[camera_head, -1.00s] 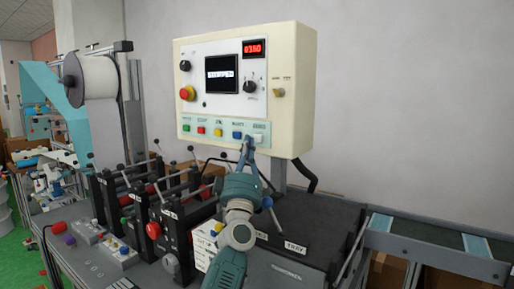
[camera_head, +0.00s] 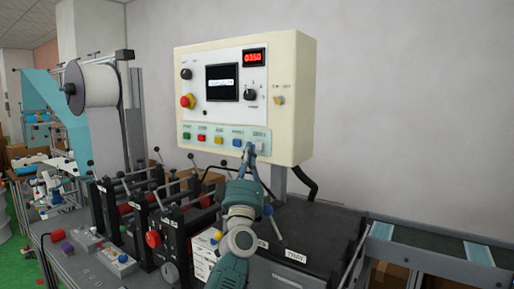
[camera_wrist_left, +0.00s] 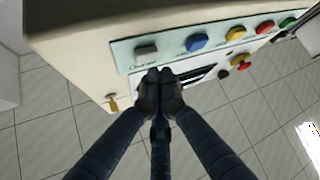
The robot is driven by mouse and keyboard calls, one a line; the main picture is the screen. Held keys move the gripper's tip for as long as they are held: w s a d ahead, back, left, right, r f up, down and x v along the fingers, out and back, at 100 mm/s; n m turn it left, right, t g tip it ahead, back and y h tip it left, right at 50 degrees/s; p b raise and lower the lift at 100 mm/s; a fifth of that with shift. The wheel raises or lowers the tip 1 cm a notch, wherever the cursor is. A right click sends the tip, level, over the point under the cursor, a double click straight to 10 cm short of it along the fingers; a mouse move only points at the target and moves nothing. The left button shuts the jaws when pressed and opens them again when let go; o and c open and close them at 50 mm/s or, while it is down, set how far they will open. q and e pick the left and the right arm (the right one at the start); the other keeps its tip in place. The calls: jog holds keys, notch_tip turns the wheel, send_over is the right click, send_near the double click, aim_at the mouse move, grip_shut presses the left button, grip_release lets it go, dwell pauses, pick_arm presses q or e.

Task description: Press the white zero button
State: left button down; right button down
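The white zero button (camera_head: 259,147) is the rightmost in the button row on the cream control box (camera_head: 305,100). In the left wrist view it is a pale grey-white square button (camera_wrist_left: 146,53) at the left end of the strip. My left gripper (camera_head: 249,148) is shut and empty, its fingertips just left of the white button in the head view. In the wrist view the closed fingertips (camera_wrist_left: 160,76) are just below and right of the button, in front of the panel. I cannot tell whether they touch the panel. My right gripper is not in view.
The blue button (camera_head: 237,142) is left of the fingertips, then yellow, red and green ones. A red emergency knob (camera_head: 187,101), a red number display (camera_head: 254,57) and a dark screen (camera_head: 222,82) are above. Machine rollers stand below left.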

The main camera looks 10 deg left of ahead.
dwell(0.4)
pick_arm(q)
jog(key=shift+w, duration=0.15)
jog(key=shift+w+d, duration=0.15)
jog(key=shift+w, duration=0.1)
jog(key=shift+w+d+b, duration=0.15)
jog(key=shift+w+b, duration=0.25)
jog(key=shift+b, duration=0.25)
dwell(0.5)
dwell(0.4)
jog(key=shift+s+a+p, duration=0.25)
jog(key=shift+s+p, duration=0.55)
jog(key=shift+p, duration=0.05)
